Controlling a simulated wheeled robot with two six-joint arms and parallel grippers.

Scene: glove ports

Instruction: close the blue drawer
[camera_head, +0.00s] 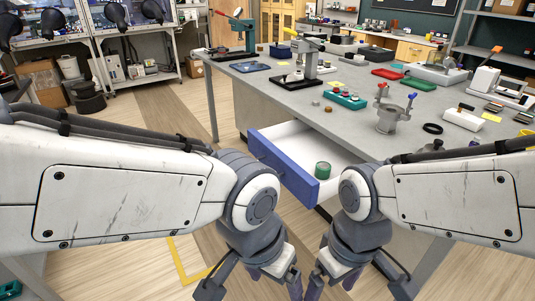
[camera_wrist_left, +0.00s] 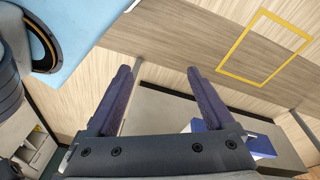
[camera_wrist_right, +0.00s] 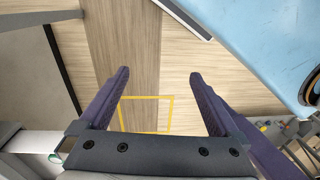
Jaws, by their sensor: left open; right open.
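The blue drawer (camera_head: 283,172) is pulled out from the grey workbench (camera_head: 262,101) in the head view. Its white inside shows, with a green roll (camera_head: 322,170) near the front.
The bench top carries a teal button box (camera_head: 345,99), a grey clamp-like fixture (camera_head: 388,119), presses and small trays. Yellow tape (camera_head: 183,268) marks the wooden floor. The floor left of the drawer is clear. Glove-port cabinets (camera_head: 52,22) stand at the back left.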

